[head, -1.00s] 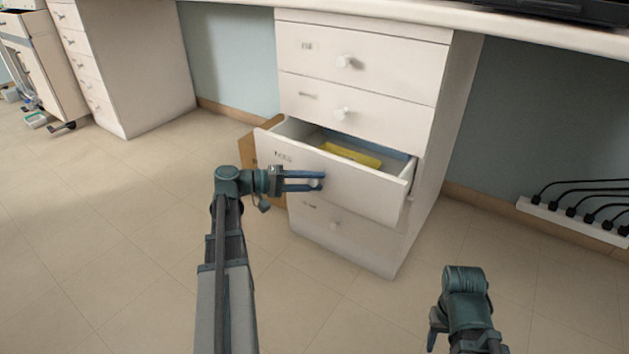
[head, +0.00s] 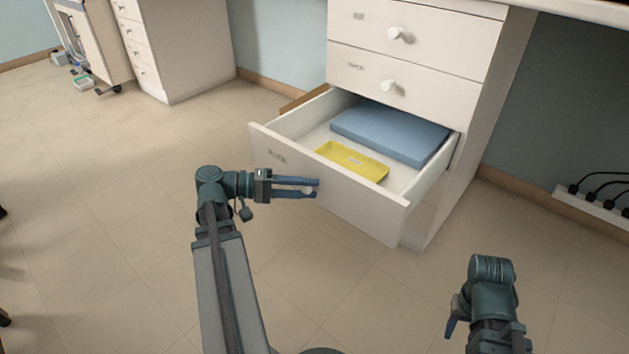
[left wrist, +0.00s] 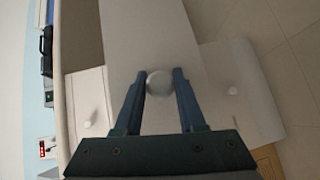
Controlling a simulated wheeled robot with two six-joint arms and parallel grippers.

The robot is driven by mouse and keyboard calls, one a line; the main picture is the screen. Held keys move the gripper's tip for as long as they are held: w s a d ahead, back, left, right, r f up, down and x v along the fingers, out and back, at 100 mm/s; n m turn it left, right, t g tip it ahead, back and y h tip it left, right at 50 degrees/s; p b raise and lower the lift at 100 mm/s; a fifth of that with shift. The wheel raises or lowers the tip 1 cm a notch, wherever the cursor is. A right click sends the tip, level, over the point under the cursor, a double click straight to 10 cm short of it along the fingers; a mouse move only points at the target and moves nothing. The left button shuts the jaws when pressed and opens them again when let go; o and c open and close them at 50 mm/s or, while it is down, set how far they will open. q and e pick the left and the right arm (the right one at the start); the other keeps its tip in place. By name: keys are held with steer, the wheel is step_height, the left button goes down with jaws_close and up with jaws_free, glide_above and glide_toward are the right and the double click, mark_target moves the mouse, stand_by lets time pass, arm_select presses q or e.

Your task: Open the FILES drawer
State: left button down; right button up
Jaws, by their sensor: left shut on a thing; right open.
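The FILES drawer (head: 345,212) is pulled well out of the white cabinet in the head view. Its label is small and blurred. A blue folder-like block (head: 392,132) and a yellow tray (head: 351,161) lie inside it. My left gripper (head: 316,188) is shut on the drawer's round white knob at the front panel. The left wrist view shows the knob (left wrist: 159,83) between the two fingers. My right gripper (head: 452,318) is low at the right, apart from the drawer, its fingers only partly visible.
Two shut drawers with white knobs (head: 395,33) sit above the open one. A power strip with black plugs (head: 597,208) is by the wall at right. Another cabinet (head: 185,50) stands at back left. The tiled floor left of the drawer is clear.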

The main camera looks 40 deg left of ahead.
arm_select(q)
steer(key=shift+s+a, duration=0.1)
steer(key=shift+s, duration=0.25)
steer(key=c, duration=0.5)
jaws_free()
steer(key=p+v, duration=0.1)
steer(key=v, duration=0.5)
steer(key=shift+s+a+r, duration=0.1)
steer(key=shift+s+a, duration=0.35)
steer(key=shift+a, duration=0.1)
